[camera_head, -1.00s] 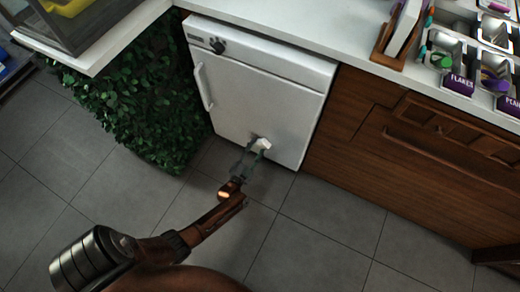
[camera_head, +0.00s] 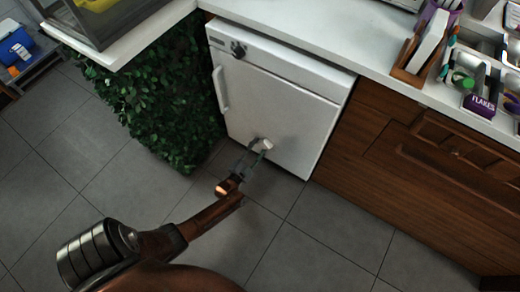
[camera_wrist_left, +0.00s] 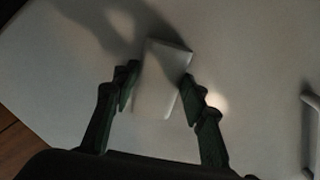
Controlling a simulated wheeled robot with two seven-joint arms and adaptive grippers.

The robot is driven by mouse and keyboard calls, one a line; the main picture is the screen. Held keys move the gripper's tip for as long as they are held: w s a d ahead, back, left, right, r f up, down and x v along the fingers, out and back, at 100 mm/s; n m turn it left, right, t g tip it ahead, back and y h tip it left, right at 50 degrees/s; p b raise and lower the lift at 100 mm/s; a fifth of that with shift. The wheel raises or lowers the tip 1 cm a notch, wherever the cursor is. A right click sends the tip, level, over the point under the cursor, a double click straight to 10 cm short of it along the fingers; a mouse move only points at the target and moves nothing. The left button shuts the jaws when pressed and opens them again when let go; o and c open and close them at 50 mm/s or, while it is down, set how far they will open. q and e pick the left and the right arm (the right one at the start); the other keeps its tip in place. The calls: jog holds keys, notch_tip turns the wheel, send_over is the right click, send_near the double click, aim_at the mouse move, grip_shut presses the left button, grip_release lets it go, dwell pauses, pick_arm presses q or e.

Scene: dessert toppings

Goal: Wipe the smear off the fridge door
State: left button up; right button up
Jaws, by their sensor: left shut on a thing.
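The white fridge door (camera_head: 285,112) stands under the counter, with its handle (camera_head: 220,90) on the left side. My left gripper (camera_head: 257,151) is at the lower part of the door, shut on a small white block (camera_head: 266,143). In the left wrist view the block (camera_wrist_left: 160,82) sits between the dark green fingers, with its far face at or very close to the door (camera_wrist_left: 240,60). I cannot tell whether it touches. Dark patches on the door around the block look like shadow; I cannot make out a distinct smear. My right gripper is not in view.
A leafy green panel (camera_head: 170,110) stands left of the fridge and wooden cabinets (camera_head: 400,160) stand right. The white counter (camera_head: 310,32) overhangs above, with topping containers at the right. The tiled floor (camera_head: 330,235) in front is clear.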

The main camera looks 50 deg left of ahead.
aim_at(266, 147)
pick_arm(q)
jog(key=shift+d+r+p, duration=0.1)
jog(key=shift+r+p, duration=0.8)
jog(key=shift+r, duration=0.55)
jog(key=shift+d+f, duration=0.2)
jog(key=shift+d, duration=0.05)
jog(key=shift+w+d+r, duration=0.1)
jog(key=shift+w+d, duration=0.3)
jog(key=shift+d, duration=0.85)
jog(key=shift+w+d, duration=0.35)
jog(key=shift+d, duration=0.85)
jog(key=shift+w+d+r, duration=0.1)
jog(key=shift+w+d, duration=0.3)
jog(key=shift+d, duration=0.85)
jog(key=shift+w+d+f+p, duration=0.15)
jog(key=shift+d+p, duration=0.15)
jog(key=shift+d, duration=1.05)
jog(key=shift+s+a+f, duration=0.1)
jog(key=shift+s+a, duration=0.15)
jog(key=shift+a, duration=0.75)
jog(key=shift+s+a, duration=0.25)
jog(key=shift+a, duration=0.75)
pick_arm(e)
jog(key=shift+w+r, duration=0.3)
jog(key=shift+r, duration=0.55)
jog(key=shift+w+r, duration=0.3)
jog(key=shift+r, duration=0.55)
